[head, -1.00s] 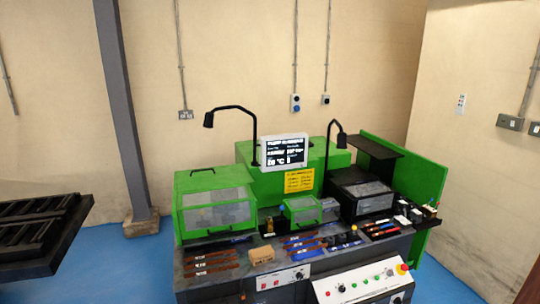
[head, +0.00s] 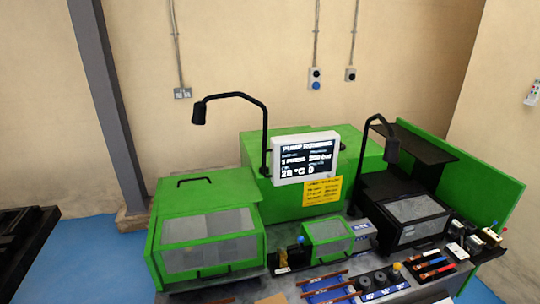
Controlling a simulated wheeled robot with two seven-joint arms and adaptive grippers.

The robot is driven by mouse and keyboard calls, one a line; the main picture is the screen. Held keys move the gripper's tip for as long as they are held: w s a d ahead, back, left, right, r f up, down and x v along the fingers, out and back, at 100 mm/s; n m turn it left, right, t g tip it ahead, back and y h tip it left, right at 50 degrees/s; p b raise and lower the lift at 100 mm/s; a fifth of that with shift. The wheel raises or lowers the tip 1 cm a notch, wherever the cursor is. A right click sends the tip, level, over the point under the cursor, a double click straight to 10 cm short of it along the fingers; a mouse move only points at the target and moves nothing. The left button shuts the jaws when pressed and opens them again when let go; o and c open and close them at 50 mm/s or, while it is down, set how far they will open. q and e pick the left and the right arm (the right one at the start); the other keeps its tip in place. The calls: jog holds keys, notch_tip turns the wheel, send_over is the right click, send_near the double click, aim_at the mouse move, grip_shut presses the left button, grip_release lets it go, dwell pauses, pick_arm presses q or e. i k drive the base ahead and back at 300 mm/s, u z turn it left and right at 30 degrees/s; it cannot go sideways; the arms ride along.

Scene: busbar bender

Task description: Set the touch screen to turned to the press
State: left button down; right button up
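The touch screen (head: 305,158) is a white-framed panel with a dark display, upright at the back middle of the green machine in the head view. It shows text with pressure and temperature values, and its face is turned towards me. I cannot tell which of the machine's units is the press. Neither of my grippers is in view.
Two black gooseneck lamps (head: 237,97) and (head: 381,126) stand on either side of the screen. A green guarded box (head: 208,240) is at front left, a smaller green guard (head: 328,238) in the middle, a black box (head: 408,212) at right. A yellow label (head: 322,190) is below the screen.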

aim_at(296, 158)
jog(key=u, duration=0.05)
jog(key=k, duration=1.05)
jog(key=z, duration=0.85)
jog(key=i, duration=1.3)
jog(key=u, duration=0.45)
